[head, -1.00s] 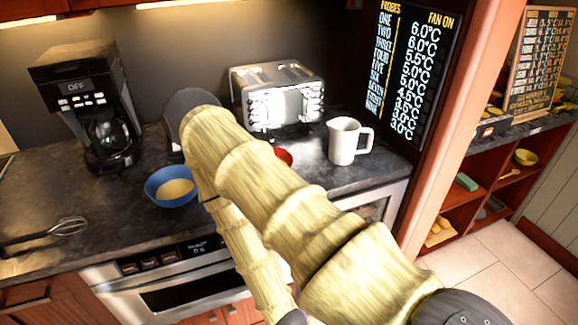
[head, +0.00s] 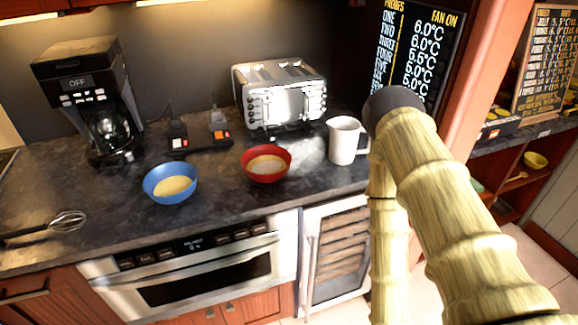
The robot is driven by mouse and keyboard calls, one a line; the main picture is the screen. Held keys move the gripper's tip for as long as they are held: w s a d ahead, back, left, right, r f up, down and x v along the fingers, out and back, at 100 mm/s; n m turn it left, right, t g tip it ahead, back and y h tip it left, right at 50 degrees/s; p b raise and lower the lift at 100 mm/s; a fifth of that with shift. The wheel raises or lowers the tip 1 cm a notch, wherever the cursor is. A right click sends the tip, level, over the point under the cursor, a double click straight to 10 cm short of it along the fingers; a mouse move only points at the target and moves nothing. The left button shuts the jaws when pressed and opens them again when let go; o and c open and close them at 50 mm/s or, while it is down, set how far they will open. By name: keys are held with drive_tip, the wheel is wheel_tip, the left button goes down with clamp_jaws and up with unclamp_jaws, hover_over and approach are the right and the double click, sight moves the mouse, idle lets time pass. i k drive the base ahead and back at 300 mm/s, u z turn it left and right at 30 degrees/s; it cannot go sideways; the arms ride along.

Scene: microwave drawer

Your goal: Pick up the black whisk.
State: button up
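The black whisk (head: 45,227) lies on the dark countertop (head: 110,215) at the far left, near the front edge. Its wire head points right and its black handle runs toward the left border. My arm stands at the right of the head view, bent, far from the whisk. My gripper is not visible in this view, so its fingers and anything in them cannot be seen.
A blue bowl (head: 170,183) and a red bowl (head: 266,164) stand on the counter right of the whisk. Behind are a coffee maker (head: 88,100), a toaster (head: 279,97) and a white pitcher (head: 345,140). A microwave drawer (head: 195,268) is below, shut.

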sight(37, 229)
drive_tip(key=u, duration=1.5)
drive_tip(key=k, duration=0.5)
drive_tip(key=z, duration=0.75)
drive_tip(key=i, duration=0.7)
drive_tip(key=u, duration=0.7)
